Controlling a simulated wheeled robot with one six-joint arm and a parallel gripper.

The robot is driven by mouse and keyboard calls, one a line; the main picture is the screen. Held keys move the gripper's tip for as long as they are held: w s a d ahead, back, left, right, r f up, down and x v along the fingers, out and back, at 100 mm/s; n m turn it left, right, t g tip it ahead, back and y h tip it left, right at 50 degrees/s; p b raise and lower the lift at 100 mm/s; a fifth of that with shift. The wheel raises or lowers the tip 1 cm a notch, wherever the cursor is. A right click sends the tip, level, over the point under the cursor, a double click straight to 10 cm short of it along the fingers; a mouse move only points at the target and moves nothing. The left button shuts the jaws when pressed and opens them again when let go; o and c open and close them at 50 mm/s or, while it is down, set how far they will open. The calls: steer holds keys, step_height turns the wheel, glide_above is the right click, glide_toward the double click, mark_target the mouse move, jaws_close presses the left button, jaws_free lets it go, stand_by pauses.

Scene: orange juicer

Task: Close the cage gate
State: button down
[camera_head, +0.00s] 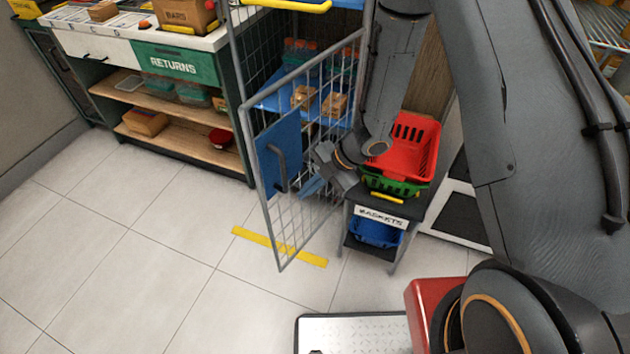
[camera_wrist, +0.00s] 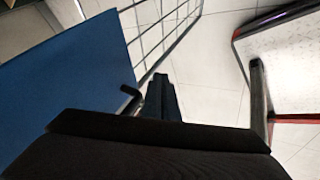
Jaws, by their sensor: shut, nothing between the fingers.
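The cage gate (camera_head: 300,150) is a grey wire-mesh frame with a blue panel (camera_head: 279,147) and a dark handle (camera_head: 279,166). It stands swung outward from the cage, open, with its lower end above the yellow floor strip. My gripper (camera_head: 312,186) is behind the gate's mesh, to the right of the handle, fingers shut and empty. In the wrist view the blue panel (camera_wrist: 65,85) fills the left, and the handle (camera_wrist: 130,92) shows close to my dark gripper (camera_wrist: 162,85). I cannot tell whether the gripper touches the gate.
Blue cage shelves (camera_head: 275,97) hold small boxes. A basket stand (camera_head: 380,214) with red (camera_head: 420,140) and green baskets stands right beside my arm. The returns counter (camera_head: 185,62) is at the back left. The tiled floor (camera_head: 120,260) at left is clear.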

mark_target(279, 199)
steer(key=shift+w+a+f+p, duration=0.35)
steer(key=shift+w+a, duration=0.05)
steer(key=shift+a, duration=0.4)
steer(key=shift+w+a+f+p, duration=0.3)
steer(key=shift+w+a+f, duration=0.1)
steer(key=shift+a, duration=0.4)
steer(key=shift+w+a+f+p, duration=0.35)
steer(key=shift+w+a, duration=0.05)
steer(key=shift+a, duration=0.4)
